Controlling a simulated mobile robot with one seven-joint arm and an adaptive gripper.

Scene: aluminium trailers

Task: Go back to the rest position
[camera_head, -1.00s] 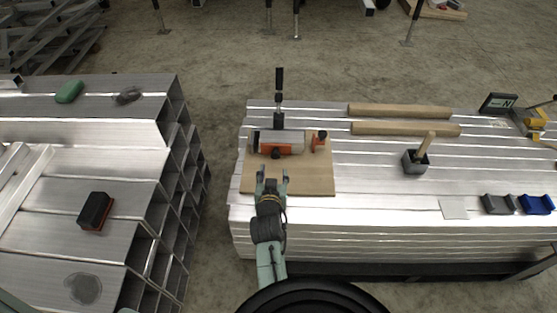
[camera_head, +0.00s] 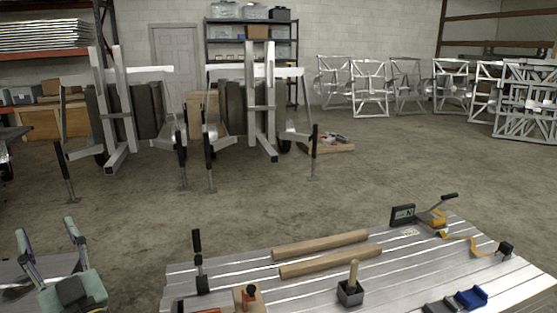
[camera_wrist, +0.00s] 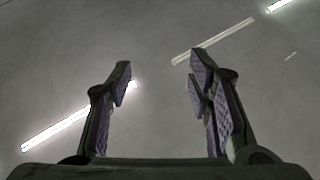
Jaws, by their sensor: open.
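My gripper (camera_head: 50,240) is at the lower left of the head view, raised, with its two fingers apart and pointing up. In the wrist view my gripper (camera_wrist: 162,85) is open with nothing between the fingers. Behind the fingers there is only a grey surface with bright light strips (camera_wrist: 80,118), which looks like the ceiling. No object touches the gripper.
The workbench of aluminium beams (camera_head: 420,262) fills the lower right. Trailer frames (camera_head: 262,100) stand beyond; the floor between is open.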

